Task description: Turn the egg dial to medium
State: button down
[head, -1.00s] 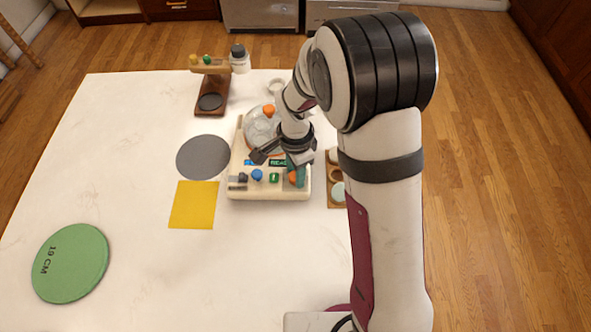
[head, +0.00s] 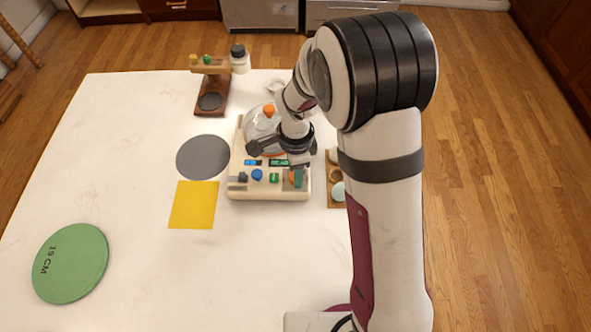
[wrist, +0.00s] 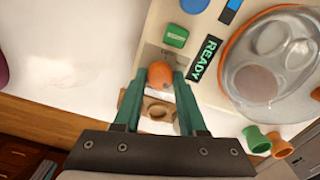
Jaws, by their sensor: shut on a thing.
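The cream egg cooker (head: 237,193) stands on the white table, with its panel facing the near side. The egg dial, an orange egg-shaped knob (wrist: 160,74), sits at the panel's right end beside a green button (wrist: 175,36). My gripper (head: 297,178) is over that corner, its two teal fingers on either side of the dial. In the wrist view my gripper (wrist: 159,82) is shut on the dial. In the head view the fingers partly cover the dial (head: 292,179). I cannot read any dial marks.
A READY display (wrist: 206,59) and a clear domed lid (wrist: 270,62) are close to the gripper. A wooden egg rack (head: 333,202) stands just right of the cooker. A yellow mat (head: 194,205) and grey disc (head: 203,157) lie left.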

jog(key=c, duration=0.8)
grip_release()
jog(key=shift+o, duration=0.2)
jog(key=shift+r, duration=0.1)
notch_tip(320, 180, up, 16)
jog(key=s+d+n+y, duration=0.1)
jog(key=s+d+n, duration=0.2)
jog(key=s, duration=0.8)
jog(key=s+d+n, duration=0.4)
jog(key=s+n, duration=0.2)
jog(key=s, duration=0.5)
jog(key=shift+s+y, duration=0.35)
jog(key=shift+y, duration=0.05)
